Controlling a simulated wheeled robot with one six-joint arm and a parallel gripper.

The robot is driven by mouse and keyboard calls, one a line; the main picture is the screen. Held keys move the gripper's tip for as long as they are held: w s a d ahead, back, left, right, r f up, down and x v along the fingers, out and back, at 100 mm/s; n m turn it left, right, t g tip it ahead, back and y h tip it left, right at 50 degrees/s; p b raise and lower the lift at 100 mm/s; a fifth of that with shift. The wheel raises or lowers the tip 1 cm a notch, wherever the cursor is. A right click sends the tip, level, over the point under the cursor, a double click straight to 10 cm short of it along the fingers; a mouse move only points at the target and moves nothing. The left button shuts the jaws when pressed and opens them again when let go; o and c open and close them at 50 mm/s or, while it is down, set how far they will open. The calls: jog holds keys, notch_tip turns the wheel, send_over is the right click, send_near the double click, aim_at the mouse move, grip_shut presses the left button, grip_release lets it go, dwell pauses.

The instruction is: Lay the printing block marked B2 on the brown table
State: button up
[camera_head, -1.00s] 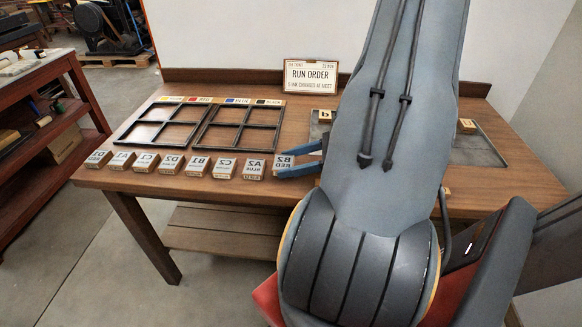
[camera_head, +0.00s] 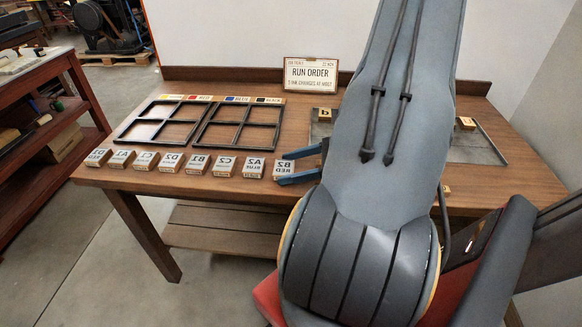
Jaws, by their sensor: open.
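The printing block B2 (camera_head: 283,170), pale-topped and marked B2 RED, sits on the brown table (camera_head: 235,191) at the right end of a row of blocks. Its label reads upside down in the head view. My gripper (camera_head: 282,168) is open, with one blue finger on the far side of B2 and one on the near side. B2 lies between the fingertips; whether either finger touches it I cannot tell. My arm hides the table to the right of the gripper.
Several other marked blocks, such as A2 (camera_head: 254,168), stand left of B2, A2 close by. Behind them lie two black four-compartment frames (camera_head: 239,127). A RUN ORDER sign (camera_head: 310,74) stands at the back. A grey tray (camera_head: 470,149) lies partly behind my arm.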

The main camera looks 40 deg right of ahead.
jog(key=shift+s+a, duration=0.1)
jog(key=shift+a, duration=0.1)
jog(key=shift+r, duration=0.2)
jog(key=b+v, duration=0.1)
jog(key=v, duration=1.1)
jog(key=shift+d+b, duration=0.1)
jog(key=shift+b, duration=0.25)
jog(key=w+a+n+g, duration=0.1)
jog(key=a, duration=0.1)
jog(key=w+a+n+g, duration=0.1)
jog(key=a+n+g, duration=0.1)
jog(key=a, duration=0.1)
jog(key=w+a+n+g+y, duration=0.1)
jog(key=a, duration=0.2)
jog(key=shift+r+n+g, duration=0.1)
jog(key=shift+n+g, duration=0.2)
jog(key=shift+n, duration=0.1)
jog(key=w+a+r+n+g+h, duration=0.1)
jog(key=a+n+h, duration=0.4)
jog(key=a+n, duration=0.6)
jog(key=w+a+r+n+g+h, duration=0.2)
jog(key=a+n+g+h, duration=0.2)
jog(key=a+n, duration=0.8)
jog(key=shift+a+r+h, duration=0.2)
jog(key=shift+a+h, duration=0.2)
